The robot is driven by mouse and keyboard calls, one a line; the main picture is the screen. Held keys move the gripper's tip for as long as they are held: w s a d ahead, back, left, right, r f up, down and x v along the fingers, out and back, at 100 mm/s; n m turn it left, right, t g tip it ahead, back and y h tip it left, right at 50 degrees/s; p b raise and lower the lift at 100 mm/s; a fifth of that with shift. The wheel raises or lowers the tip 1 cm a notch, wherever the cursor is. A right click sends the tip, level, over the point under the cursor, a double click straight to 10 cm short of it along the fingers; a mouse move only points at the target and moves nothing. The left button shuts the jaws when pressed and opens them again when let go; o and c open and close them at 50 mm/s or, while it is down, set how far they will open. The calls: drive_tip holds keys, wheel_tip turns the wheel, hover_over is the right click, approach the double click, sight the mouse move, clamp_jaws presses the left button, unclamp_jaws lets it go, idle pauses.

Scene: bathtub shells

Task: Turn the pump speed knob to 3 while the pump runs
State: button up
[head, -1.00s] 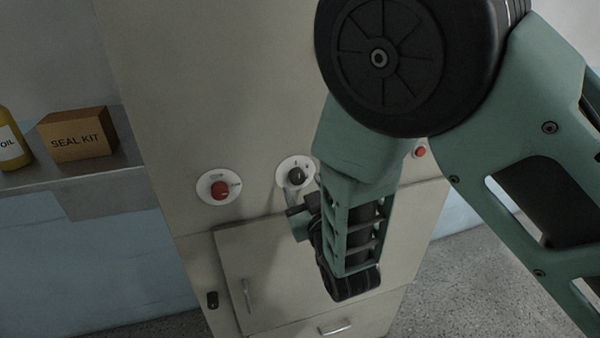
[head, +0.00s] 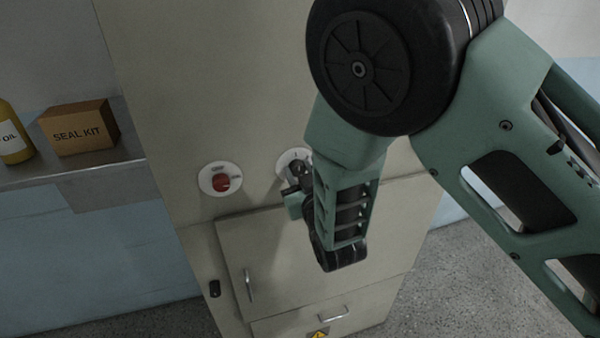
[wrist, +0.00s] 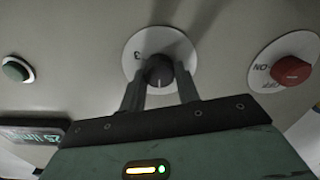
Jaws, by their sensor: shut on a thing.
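The black speed knob (wrist: 160,72) sits on a white round dial (wrist: 136,44) on the cabinet front. A digit that looks like 3 shows on the dial, upside down; the knob's pointer mark is not clear. My gripper (wrist: 160,84) has one finger on each side of the knob and is shut on it. In the head view my gripper (head: 298,188) covers much of the dial (head: 287,160). The red switch (wrist: 292,70), with ON and OFF labels, also shows in the head view (head: 221,183); I cannot tell its setting.
A green button (wrist: 15,70) and a lit display reading in l/min (wrist: 32,137) are on the same panel. A shelf (head: 75,165) at left holds a SEAL KIT box (head: 75,130) and an oil bottle (head: 12,140). A cabinet door (head: 270,260) lies below the dial.

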drive_tip(key=shift+f+m+b, duration=0.1)
drive_tip(key=shift+m+b, duration=0.2)
drive_tip(key=shift+b, duration=0.2)
drive_tip(key=m+b, duration=0.1)
drive_tip(key=b, duration=0.2)
drive_tip(key=shift+f+m, duration=0.2)
drive_tip(key=shift+m, duration=0.2)
drive_tip(key=m+b, duration=0.4)
drive_tip(key=b, duration=0.4)
drive_tip(key=shift+d, duration=0.15)
drive_tip(key=m+b, duration=0.4)
drive_tip(key=b, duration=0.2)
drive_tip(key=shift+f+b, duration=0.1)
drive_tip(key=shift+b, duration=0.2)
drive_tip(key=m+b, duration=0.3)
drive_tip(key=b, duration=0.3)
drive_tip(key=shift+m, duration=0.4)
drive_tip(key=m+b, duration=0.8)
drive_tip(key=b, duration=0.4)
drive_tip(key=shift+d+b, duration=0.1)
drive_tip(key=shift+b, duration=0.2)
drive_tip(key=shift+m+b, duration=0.9)
